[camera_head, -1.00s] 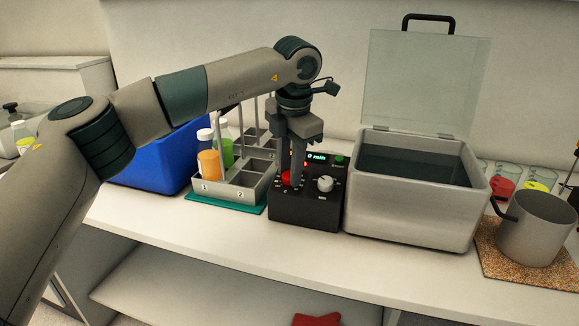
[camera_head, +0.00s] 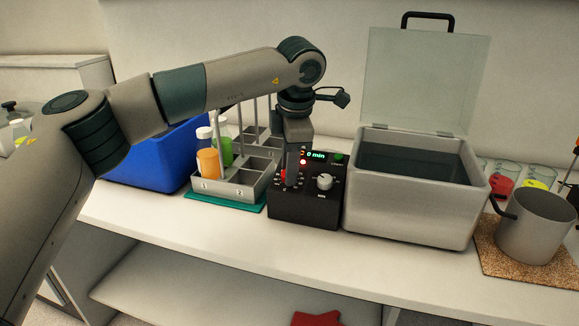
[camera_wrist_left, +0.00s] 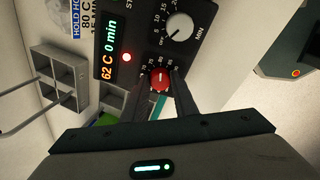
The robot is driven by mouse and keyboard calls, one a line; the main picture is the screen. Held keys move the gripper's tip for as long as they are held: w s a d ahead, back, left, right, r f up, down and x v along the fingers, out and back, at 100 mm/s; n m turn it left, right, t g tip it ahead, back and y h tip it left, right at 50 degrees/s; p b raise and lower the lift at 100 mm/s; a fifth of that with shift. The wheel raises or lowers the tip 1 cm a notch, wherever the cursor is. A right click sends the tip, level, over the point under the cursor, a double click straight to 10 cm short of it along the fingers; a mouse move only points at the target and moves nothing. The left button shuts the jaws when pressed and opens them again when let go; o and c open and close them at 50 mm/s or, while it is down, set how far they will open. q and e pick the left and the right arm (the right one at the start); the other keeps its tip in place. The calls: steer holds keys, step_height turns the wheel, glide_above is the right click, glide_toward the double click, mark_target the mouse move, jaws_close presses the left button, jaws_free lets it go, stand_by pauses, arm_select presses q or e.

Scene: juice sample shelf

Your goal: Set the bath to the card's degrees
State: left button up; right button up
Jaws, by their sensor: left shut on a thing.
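The black control box (camera_head: 308,212) stands left of the open steel bath (camera_head: 408,205), which holds dark liquid. In the left wrist view my left gripper (camera_wrist_left: 160,74) is shut on the red knob (camera_wrist_left: 160,82), its fingers on either side. The display (camera_wrist_left: 108,50) reads 62 C and 0 min, with a red lamp (camera_wrist_left: 127,57) lit beside it. The white minute dial (camera_wrist_left: 179,26) is above the knob in that view. A card (camera_wrist_left: 84,18) is partly cut off; 80 C is readable on it. My right gripper is not in view.
A grey pot (camera_head: 537,228) sits on a cork mat at right. The front counter strip is clear.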

arm_select(q)
steer(key=shift+r, duration=0.1)
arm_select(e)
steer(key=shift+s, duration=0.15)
arm_select(q)
steer(key=o, duration=1.1)
steer(key=shift+c, duration=0.2)
steer(key=shift+s+d+r, duration=0.1)
steer(key=shift+s+r, duration=0.05)
steer(key=shift+r, duration=0.5)
steer(key=v, duration=1.6)
steer(key=shift+b, duration=0.35)
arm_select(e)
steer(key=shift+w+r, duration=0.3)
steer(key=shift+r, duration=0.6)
arm_select(q)
steer(key=shift+f, duration=0.1)
